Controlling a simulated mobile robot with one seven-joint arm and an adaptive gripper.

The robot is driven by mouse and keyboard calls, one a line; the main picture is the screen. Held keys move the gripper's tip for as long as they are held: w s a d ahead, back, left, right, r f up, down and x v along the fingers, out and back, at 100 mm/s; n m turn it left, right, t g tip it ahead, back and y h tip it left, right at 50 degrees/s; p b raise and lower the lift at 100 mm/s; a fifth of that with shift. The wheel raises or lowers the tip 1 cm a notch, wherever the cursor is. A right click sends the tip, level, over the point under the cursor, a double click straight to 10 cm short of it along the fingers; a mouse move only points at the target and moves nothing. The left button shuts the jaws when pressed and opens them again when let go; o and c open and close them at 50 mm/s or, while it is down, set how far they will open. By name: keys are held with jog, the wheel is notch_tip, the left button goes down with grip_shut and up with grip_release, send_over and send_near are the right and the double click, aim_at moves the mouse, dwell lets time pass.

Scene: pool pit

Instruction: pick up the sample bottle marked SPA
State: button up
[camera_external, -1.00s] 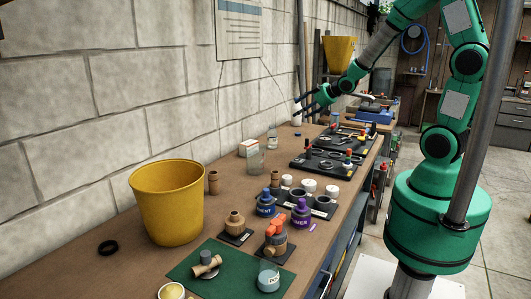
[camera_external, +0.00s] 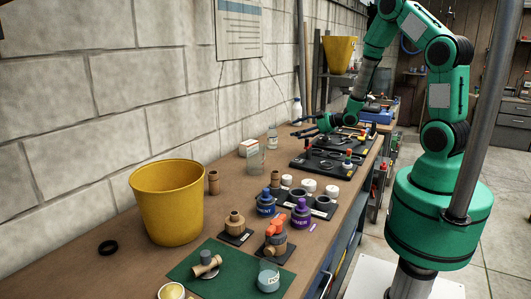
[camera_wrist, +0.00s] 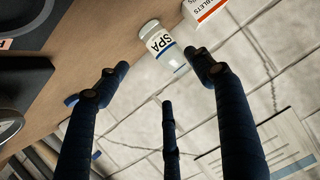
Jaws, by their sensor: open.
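The sample bottle marked SPA (camera_wrist: 161,45) is a small clear bottle with a white label, dark SPA letters and a blue band. In the wrist view it is ahead of my gripper (camera_wrist: 160,62), between the lines of its fingers and beyond their tips. In the external view the bottle (camera_external: 272,138) stands upright on the bench near the wall. My gripper (camera_external: 298,127) is to its right there, with fingers spread, pointing left towards it and apparently a little higher. My gripper is open and empty.
A white and orange tablets box (camera_external: 249,148) stands close to the bottle, with a clear glass jar (camera_external: 256,163) in front. Black tool trays (camera_external: 312,163) lie to the right. A yellow bucket (camera_external: 167,205) is at the near left. The block wall (camera_external: 150,90) runs behind.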

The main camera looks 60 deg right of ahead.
aim_at(276, 136)
jog(key=shift+w, duration=0.1)
jog(key=shift+b+x, duration=0.8)
jog(key=shift+x, duration=3.45)
jog(key=shift+f, duration=0.1)
jog(key=shift+w+f, duration=0.3)
jog(key=shift+w, duration=0.2)
jog(key=shift+b+x, duration=0.8)
jog(key=shift+x, duration=1.2)
jog(key=shift+c, duration=0.3)
jog(key=c, duration=0.9)
jog(key=shift+r, duration=0.3)
